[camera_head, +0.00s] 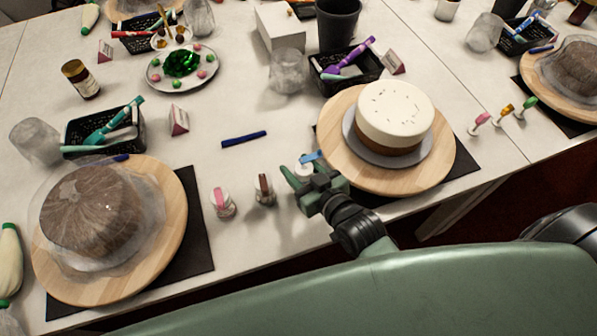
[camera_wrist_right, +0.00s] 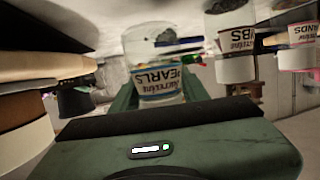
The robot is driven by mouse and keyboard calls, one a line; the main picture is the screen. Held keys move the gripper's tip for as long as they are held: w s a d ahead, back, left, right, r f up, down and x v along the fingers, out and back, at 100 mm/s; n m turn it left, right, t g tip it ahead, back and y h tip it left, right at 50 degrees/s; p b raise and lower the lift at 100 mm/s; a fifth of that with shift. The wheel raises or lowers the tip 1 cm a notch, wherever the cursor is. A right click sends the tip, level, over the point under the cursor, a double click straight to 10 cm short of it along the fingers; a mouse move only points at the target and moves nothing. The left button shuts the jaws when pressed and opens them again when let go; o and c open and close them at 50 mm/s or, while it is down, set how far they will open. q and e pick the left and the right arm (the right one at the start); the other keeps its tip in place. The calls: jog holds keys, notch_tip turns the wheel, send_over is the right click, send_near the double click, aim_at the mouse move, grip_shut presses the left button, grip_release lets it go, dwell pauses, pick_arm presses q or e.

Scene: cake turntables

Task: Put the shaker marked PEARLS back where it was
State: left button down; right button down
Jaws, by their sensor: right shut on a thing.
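The shaker marked PEARLS (camera_wrist_right: 160,78) is between the fingers of my right gripper (camera_head: 311,181), its label readable in the wrist view. In the head view this shaker (camera_head: 303,171) shows a blue top and is partly hidden by the gripper. It is at the near left edge of the turntable with the white-topped cake. I cannot tell whether its base touches the table. To its left stand a brown-topped shaker (camera_head: 265,190) and a pink-topped shaker (camera_head: 222,204). My left gripper is out of view.
The wooden turntable (camera_head: 440,168) with the cake is close right of the gripper. A covered brown cake (camera_head: 92,210) stands on another turntable at left. A blue pen (camera_head: 244,138) lies behind the shakers. Several topped shakers (camera_head: 480,122) stand at right. The table's near edge is close.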

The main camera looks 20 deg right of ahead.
jog(key=shift+f, duration=1.1)
jog(key=shift+f, duration=0.1)
jog(key=c, duration=0.7)
grip_release()
jog(key=shift+f, duration=0.1)
jog(key=v, duration=1.2)
jog(key=shift+r+b, duration=0.3)
jog(key=shift+b, duration=0.1)
